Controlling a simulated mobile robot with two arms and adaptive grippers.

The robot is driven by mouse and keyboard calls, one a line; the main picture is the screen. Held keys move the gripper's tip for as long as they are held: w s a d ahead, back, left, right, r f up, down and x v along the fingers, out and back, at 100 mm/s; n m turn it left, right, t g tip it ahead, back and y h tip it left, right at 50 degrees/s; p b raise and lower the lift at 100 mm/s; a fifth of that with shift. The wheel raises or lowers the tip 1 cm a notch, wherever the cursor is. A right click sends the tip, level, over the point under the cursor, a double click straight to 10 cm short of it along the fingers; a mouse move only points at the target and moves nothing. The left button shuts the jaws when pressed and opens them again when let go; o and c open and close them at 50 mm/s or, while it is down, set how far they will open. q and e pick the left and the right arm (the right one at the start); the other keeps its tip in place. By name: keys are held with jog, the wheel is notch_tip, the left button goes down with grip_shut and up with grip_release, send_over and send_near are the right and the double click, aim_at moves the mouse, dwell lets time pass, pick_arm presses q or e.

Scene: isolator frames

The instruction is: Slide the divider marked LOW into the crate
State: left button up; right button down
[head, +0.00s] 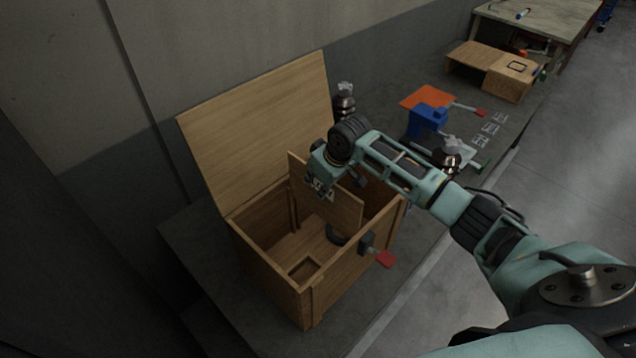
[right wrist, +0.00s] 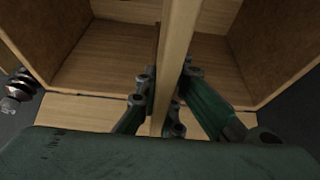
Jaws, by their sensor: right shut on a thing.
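The wooden crate (head: 268,280) stands open on the dark bench, its lid (head: 262,125) raised at the back. My right gripper (head: 320,182) is shut on the top edge of a thin wooden divider (head: 345,212). The divider is upright, its lower part inside the crate and its top above the rim. A small pale label shows beside the fingers, too small to read. In the right wrist view the divider (right wrist: 180,45) runs between the fingers (right wrist: 165,92), over the crate's interior (right wrist: 110,55). Whether it sits in a slot cannot be told. My left gripper is not in view.
A wooden box (head: 510,78) stands farther back. The bench left of the crate is clear.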

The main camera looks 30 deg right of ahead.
aim_at(314, 210)
jog(key=shift+f+b, duration=2.25)
jog(key=shift+f, duration=2.2)
notch_tip(314, 210, down, 9)
jog(key=b, duration=0.5)
dwell(1.8)
jog(key=c, duration=1.8)
grip_release()
jog(key=shift+f, duration=0.1)
